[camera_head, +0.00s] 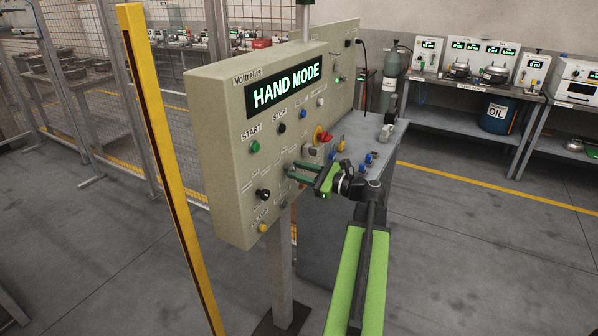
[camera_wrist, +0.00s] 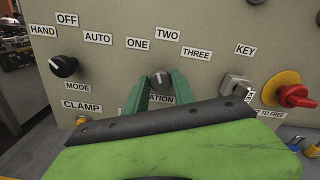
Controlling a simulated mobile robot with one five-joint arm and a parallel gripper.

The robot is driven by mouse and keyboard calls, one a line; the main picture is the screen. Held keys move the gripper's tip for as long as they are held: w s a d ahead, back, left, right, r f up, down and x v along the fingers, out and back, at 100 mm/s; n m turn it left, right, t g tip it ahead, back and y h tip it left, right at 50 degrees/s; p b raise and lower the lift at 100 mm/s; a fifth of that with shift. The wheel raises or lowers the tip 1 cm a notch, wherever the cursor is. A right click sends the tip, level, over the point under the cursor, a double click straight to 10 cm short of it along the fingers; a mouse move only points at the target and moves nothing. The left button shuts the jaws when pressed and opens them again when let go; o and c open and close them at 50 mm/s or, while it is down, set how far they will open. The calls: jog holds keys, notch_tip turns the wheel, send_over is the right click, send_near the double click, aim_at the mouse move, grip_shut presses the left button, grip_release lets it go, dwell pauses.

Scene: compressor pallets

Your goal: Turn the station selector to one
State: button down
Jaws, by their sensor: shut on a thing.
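The station selector is a dark round knob (camera_wrist: 160,78) on the beige panel, with the labels ONE, TWO and THREE arched above it. The label below it is partly hidden by my gripper and reads "ATION". My gripper (camera_head: 293,171) has green fingers that reach to the panel. In the wrist view its fingertips (camera_wrist: 161,87) stand on either side of the knob and are shut on it. The knob's pointer is too small to read surely, though its top faces TWO. In the head view the knob is hidden by the fingers.
The black MODE knob (camera_wrist: 63,67) sits left of the selector. A key switch (camera_wrist: 234,86) and a red-and-yellow rotary handle (camera_wrist: 292,94) sit to the right. The panel display (camera_head: 286,88) reads HAND MODE. A yellow post (camera_head: 168,168) stands left of the panel.

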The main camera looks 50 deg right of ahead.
jog(key=shift+n, duration=2.2)
jog(key=c, duration=1.1)
grip_release()
jog(key=shift+o, duration=0.2)
jog(key=shift+s, duration=0.1)
jog(key=v, duration=1.7)
jog(key=shift+s, duration=0.15)
jog(key=shift+a+f, duration=0.1)
